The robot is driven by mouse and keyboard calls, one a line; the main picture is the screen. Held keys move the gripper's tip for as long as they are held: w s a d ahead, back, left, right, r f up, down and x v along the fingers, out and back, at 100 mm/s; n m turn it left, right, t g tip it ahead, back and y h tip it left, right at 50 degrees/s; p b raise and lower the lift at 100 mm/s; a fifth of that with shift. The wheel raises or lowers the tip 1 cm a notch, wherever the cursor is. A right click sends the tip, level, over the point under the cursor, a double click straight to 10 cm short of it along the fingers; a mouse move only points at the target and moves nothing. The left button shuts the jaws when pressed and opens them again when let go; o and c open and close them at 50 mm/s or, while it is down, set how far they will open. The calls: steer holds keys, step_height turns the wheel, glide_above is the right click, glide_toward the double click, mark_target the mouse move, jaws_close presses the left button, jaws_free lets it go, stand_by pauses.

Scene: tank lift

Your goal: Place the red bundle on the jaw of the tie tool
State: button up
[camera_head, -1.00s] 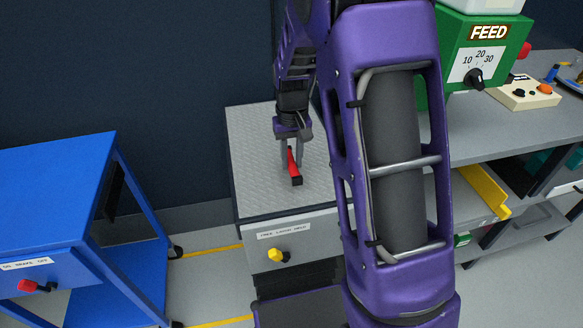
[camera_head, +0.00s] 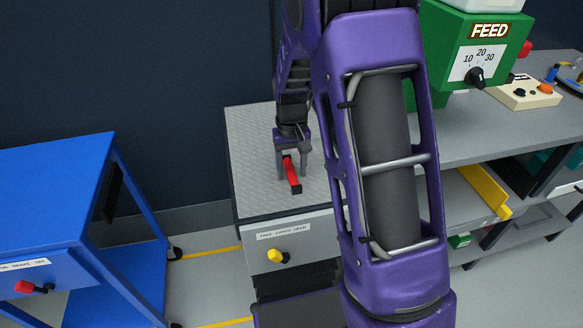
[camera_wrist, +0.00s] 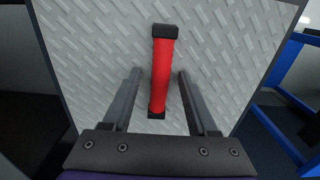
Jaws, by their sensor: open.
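The red bundle (camera_head: 290,174) is a short red rod with black ends. It lies on the grey diamond-plate top (camera_head: 252,150) of a cabinet. In the wrist view the red bundle (camera_wrist: 161,75) lies lengthwise between the two fingers, with gaps on both sides. My gripper (camera_head: 292,170) is open and points down over the bundle; its fingers also show in the wrist view (camera_wrist: 158,75). No tie tool jaw can be made out in either view.
A blue cart (camera_head: 60,190) stands at the left, apart from the cabinet. At the right a grey bench (camera_head: 440,140) holds a green FEED machine (camera_head: 470,50) and a beige control box (camera_head: 523,92). A yellow knob (camera_head: 277,256) is on the cabinet front.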

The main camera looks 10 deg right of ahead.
steer(key=shift+o, duration=0.2)
step_height(320, 180, up, 12)
steer(key=p, duration=0.2)
steer(key=shift+o, duration=0.3)
steer(key=shift+r+p, duration=0.2)
steer(key=shift+p, duration=0.1)
steer(key=s+r+t+p, duration=0.4)
steer(key=s+p, duration=0.3)
steer(key=b, duration=0.5)
glide_above(295, 179)
step_height(295, 179, down, 10)
steer(key=shift+f, duration=0.2)
steer(key=shift+b+x, duration=1.3)
steer(key=shift+x, duration=1.85)
steer(key=shift+w+a, duration=0.1)
steer(key=shift+w, duration=0.05)
steer(key=shift+f, duration=0.2)
steer(key=shift+t, duration=0.3)
jaws_close()
